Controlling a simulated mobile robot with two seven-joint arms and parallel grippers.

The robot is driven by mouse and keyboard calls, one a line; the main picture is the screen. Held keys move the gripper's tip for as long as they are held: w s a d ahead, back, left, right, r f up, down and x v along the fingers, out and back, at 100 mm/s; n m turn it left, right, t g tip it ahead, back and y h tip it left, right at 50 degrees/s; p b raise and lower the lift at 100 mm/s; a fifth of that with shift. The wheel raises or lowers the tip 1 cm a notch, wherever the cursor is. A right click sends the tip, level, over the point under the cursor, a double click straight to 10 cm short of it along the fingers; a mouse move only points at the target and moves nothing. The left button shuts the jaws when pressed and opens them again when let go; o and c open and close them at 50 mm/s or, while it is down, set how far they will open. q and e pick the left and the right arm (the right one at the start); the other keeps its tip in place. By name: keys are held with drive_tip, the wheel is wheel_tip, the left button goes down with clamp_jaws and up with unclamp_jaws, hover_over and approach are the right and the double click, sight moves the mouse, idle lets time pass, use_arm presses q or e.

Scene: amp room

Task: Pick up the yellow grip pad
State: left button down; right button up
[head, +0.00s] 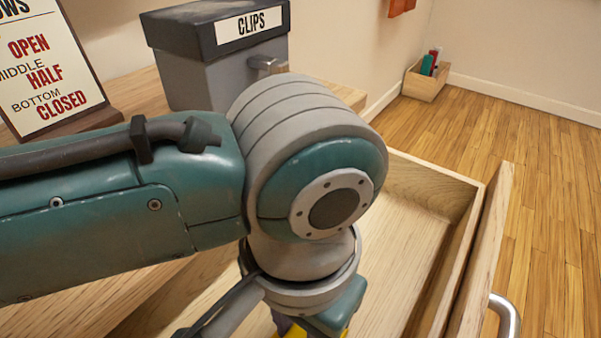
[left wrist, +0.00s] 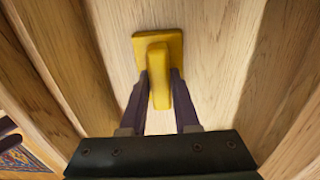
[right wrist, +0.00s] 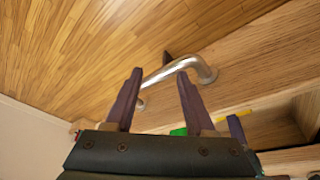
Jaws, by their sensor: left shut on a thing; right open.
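The yellow grip pad (left wrist: 172,45) has a flat square plate and a raised bar. In the left wrist view it is over the pale wooden floor of the open drawer; I cannot tell whether it touches. My left gripper (left wrist: 159,85) is shut on the raised bar, one dark finger on each side. In the head view my left arm hides most of the pad, and only a yellow bit (head: 345,332) shows at the bottom edge. My right gripper (right wrist: 160,74) is open, its fingers near the drawer's metal handle (right wrist: 160,75); I cannot tell whether they touch it.
The open drawer (head: 483,245) has raised wooden walls around the pad. A grey CLIPS box (head: 190,75) and a sign (head: 45,65) stand on the wooden top at the left. A small wooden crate (head: 425,85) is on the far floor. The floor at right is clear.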

sight(300, 333)
use_arm(q)
drive_tip(key=shift+r, duration=0.15)
idle(0.3)
wheel_tip(300, 333, up, 20)
drive_tip(key=p, duration=0.8)
drive_tip(key=c, duration=1.2)
unclamp_jaws()
clamp_jaws()
